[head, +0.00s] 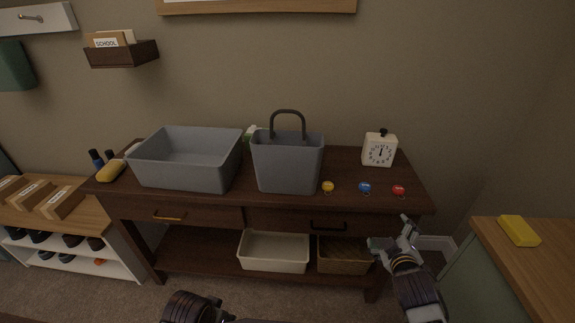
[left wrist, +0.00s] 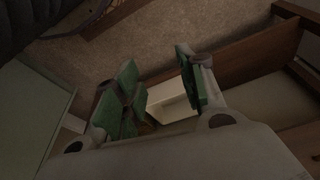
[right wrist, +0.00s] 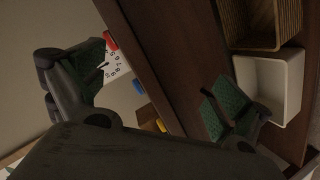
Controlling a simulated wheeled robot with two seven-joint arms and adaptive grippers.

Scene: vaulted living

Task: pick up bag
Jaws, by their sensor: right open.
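The bag (head: 287,168) is a grey tote with a dark upright loop handle (head: 287,118). It stands upright on the dark wooden console table, right of a grey bin. My right gripper (head: 393,241) is open and empty, in front of the table's right end and below its top, apart from the bag. Its spread green-padded fingers show in the right wrist view (right wrist: 155,75); the bag is not clearly seen there. My left gripper shows in the left wrist view (left wrist: 162,82) with fingers apart and nothing between them.
The grey bin (head: 190,172) stands close left of the bag. Yellow (head: 328,187), blue (head: 365,187) and red (head: 398,190) small items and a white clock (head: 379,149) lie to its right. A cream tray (head: 274,252) sits on the lower shelf. A wooden-topped cabinet (head: 540,262) stands at right.

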